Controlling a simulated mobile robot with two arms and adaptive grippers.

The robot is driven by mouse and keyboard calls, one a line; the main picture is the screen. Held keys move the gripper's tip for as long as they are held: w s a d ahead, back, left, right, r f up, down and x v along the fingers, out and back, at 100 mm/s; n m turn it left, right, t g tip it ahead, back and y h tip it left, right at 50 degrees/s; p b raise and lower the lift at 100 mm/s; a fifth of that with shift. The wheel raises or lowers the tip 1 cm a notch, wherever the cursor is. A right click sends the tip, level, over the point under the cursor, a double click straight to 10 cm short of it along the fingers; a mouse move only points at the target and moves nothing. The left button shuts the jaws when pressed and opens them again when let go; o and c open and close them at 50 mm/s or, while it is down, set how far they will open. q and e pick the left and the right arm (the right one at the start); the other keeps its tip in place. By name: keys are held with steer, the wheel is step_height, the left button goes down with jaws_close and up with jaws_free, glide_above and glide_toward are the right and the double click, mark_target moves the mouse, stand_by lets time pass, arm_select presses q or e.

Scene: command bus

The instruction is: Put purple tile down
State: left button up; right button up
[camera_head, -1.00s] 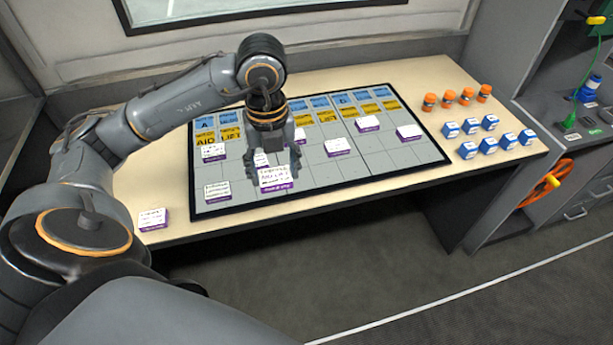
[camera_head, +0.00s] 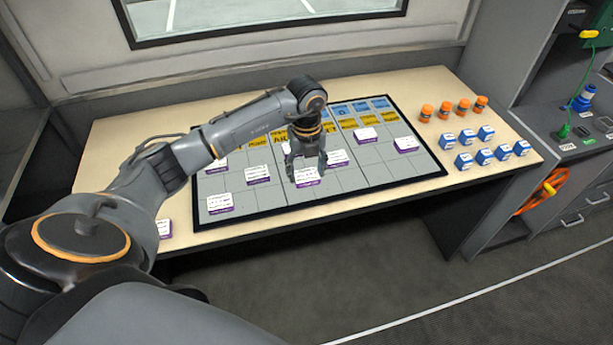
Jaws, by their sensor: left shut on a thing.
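My left gripper (camera_head: 306,164) reaches over the dark-framed grid board (camera_head: 350,181) and is shut on a purple tile with a white printed face (camera_head: 307,178). The held tile is over the middle of the board. I cannot tell whether its underside touches the board. Other purple tiles lie on the board: one at the front left (camera_head: 220,204), one left of the gripper (camera_head: 258,175), one just right of it (camera_head: 339,158), and others at the back right (camera_head: 366,136) and right (camera_head: 407,145). My right gripper is not in view.
A further purple tile (camera_head: 164,228) lies on the tan table left of the board, partly behind my arm. Blue and yellow labels (camera_head: 362,105) line the board's back. The board's front right cells are bare.

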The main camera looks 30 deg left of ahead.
mark_target(306, 174)
arm_select(q)
step_height(306, 174, down, 2)
steer(key=shift+f+p, duration=0.15)
steer(key=shift+p, duration=0.4)
steer(key=shift+f, duration=0.35)
steer(key=shift+f, duration=0.1)
steer(key=shift+f, duration=0.15)
steer(key=o, duration=1.1)
steer(key=shift+o, duration=0.2)
